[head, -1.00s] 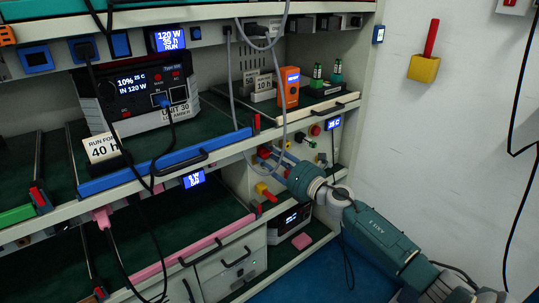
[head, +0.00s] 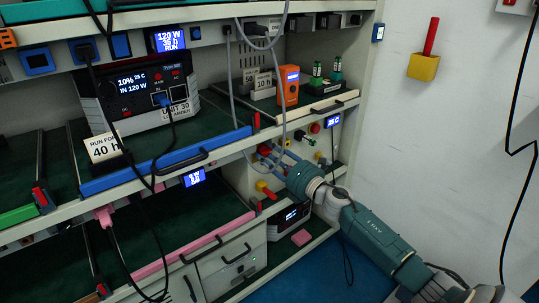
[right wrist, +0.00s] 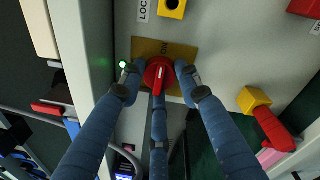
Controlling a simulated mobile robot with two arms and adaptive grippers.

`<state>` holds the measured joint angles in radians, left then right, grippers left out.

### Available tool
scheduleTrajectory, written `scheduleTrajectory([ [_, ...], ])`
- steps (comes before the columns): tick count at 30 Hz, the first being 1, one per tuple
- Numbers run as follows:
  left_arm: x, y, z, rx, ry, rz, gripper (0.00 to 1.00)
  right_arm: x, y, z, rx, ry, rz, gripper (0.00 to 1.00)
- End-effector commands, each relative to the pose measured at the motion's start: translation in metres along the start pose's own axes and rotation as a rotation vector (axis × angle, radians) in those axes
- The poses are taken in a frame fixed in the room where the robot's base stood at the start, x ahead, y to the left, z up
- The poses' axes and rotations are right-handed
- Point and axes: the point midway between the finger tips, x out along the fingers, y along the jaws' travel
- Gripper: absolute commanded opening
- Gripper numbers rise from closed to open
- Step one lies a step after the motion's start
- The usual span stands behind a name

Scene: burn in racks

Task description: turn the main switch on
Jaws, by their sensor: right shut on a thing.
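The main switch, a red rotary knob (right wrist: 159,74) with a white mark, sits on a brownish-yellow plate (right wrist: 180,47) marked ON in the right wrist view. The white mark runs roughly up and down in that view. My right gripper (right wrist: 159,80) is shut on the knob, with blue fingers on both sides and one below. In the head view the right gripper (head: 277,158) reaches the rack's side panel from the right, and its fingers partly hide the knob. My left gripper is in neither view.
A yellow block with a red lever (right wrist: 255,101) is close to the right fingers. A small green light (right wrist: 124,64) glows beside the plate. An orange meter (head: 289,85) stands on the shelf above. A grey cable (head: 232,90) hangs near the gripper.

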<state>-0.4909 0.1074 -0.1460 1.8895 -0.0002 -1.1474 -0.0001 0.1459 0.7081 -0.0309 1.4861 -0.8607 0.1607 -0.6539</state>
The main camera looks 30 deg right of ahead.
Motion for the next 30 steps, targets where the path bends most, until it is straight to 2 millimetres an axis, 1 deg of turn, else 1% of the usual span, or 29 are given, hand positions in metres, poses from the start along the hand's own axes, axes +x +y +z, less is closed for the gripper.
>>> scheduleTrajectory([
  [1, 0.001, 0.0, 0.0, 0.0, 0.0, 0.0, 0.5, -0.002, -0.004, -0.012, 0.007, 0.019, -0.004, 0.07],
  [2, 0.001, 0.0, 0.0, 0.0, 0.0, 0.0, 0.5, -0.002, -0.004, -0.012, 0.007, 0.019, -0.004, 0.37],
  [3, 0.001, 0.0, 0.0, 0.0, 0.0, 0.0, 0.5, -0.002, -0.004, -0.012, 0.007, 0.019, -0.003, 0.45],
  [4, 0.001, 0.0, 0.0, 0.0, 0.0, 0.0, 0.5, -0.002, -0.004, -0.011, 0.007, 0.019, -0.003, 0.51],
  [14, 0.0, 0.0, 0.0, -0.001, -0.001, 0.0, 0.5, -0.001, -0.001, -0.005, 0.002, 0.009, -0.001, 0.52],
  [18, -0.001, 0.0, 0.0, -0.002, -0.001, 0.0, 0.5, -0.007, -0.001, -0.005, 0.001, 0.009, -0.001, 0.52],
  [20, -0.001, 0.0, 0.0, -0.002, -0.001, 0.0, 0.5, -0.014, -0.002, -0.005, 0.001, 0.009, -0.003, 0.52],
  [23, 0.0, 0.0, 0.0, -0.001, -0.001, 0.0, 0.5, -0.031, -0.002, -0.006, 0.0, 0.011, -0.003, 0.52],
  [30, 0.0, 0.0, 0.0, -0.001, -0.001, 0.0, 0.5, -0.08, -0.003, -0.007, 0.003, 0.012, -0.004, 0.52],
])
